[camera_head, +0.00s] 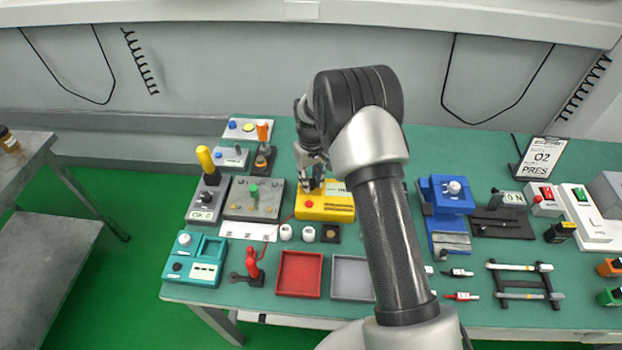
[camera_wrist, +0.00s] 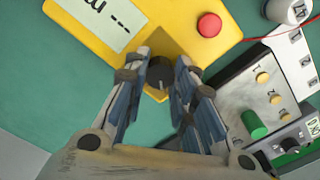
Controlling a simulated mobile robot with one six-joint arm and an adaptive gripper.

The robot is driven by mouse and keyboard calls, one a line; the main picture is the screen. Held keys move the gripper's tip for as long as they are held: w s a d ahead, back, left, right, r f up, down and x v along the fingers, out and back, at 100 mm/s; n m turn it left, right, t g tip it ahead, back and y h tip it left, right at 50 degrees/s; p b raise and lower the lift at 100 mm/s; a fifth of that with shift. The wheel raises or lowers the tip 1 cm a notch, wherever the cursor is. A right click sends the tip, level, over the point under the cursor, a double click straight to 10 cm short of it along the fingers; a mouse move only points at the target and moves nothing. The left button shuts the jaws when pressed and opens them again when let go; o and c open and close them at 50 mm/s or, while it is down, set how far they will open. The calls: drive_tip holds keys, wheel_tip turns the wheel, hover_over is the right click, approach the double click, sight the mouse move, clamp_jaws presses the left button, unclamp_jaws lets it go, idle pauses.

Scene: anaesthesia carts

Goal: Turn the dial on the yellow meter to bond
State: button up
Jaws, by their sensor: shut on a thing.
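The yellow meter (camera_head: 325,208) lies on the green table, in the middle left of the head view. It shows at the top of the wrist view (camera_wrist: 165,15), with a pale display (camera_wrist: 98,18) and a red button (camera_wrist: 209,25). Its dark dial (camera_wrist: 160,73) sits between my gripper's fingertips (camera_wrist: 160,82). My gripper (camera_head: 312,183) points down at the meter and is shut on the dial. The dial carries a light pointer mark. The labels around the dial are too small or hidden to read.
A grey panel with a green knob (camera_head: 253,190) stands close left of the meter. White cylinders (camera_head: 308,234) stand just in front of it. A red tray (camera_head: 300,274) and a grey tray (camera_head: 352,277) lie nearer the front edge. A blue device (camera_head: 447,195) stands to the right.

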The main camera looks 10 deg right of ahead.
sight(311, 182)
idle(0.3)
drive_tip(key=o, duration=1.1)
wheel_tip(311, 182, up, 12)
drive_tip(key=shift+r, duration=0.1)
idle(0.5)
